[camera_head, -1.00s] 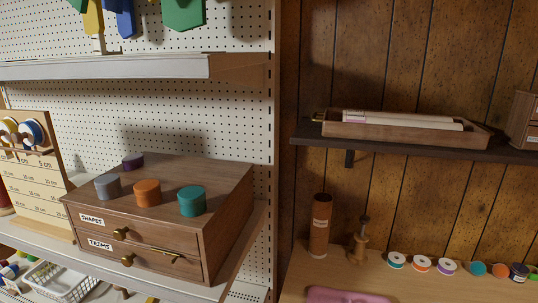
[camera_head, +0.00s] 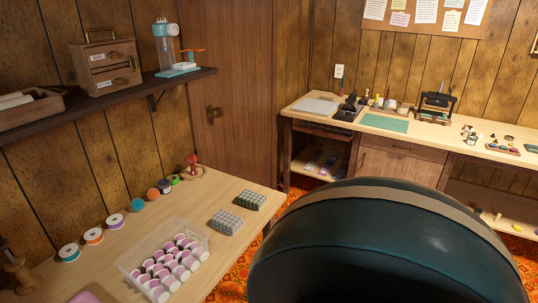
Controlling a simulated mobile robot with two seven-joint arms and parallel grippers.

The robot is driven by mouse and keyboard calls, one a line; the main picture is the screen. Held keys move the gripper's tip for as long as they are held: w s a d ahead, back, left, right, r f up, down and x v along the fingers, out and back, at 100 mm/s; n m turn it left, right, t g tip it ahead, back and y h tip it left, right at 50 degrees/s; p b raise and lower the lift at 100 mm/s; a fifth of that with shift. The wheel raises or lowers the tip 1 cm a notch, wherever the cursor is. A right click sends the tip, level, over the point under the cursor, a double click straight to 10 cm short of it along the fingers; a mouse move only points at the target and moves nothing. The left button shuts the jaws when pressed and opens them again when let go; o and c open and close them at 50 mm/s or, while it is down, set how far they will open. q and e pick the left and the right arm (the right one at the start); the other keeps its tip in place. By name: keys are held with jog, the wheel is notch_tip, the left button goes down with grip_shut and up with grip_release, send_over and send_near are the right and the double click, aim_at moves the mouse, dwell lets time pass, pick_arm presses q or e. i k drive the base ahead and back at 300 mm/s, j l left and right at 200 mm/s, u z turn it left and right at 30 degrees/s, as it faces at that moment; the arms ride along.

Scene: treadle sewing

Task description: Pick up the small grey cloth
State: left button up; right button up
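A small grey checked cloth (camera_head: 227,222), which looks like a folded stack or block, lies on the light wooden table (camera_head: 240,191), right of a clear bin. A similar dark green checked one (camera_head: 250,200) lies just behind it to the right, close beside it. Neither of my grippers shows in the head view.
The clear bin (camera_head: 127,268) holds several white and pink spools. Several thread rolls (camera_head: 116,221) line the table's wall side. A large dark teal rounded chair back (camera_head: 380,250) blocks the lower right. A wall shelf (camera_head: 110,97) hangs above. A workbench (camera_head: 400,143) stands behind.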

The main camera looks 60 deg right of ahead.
aim_at(224, 220)
jog(key=z, duration=1.8)
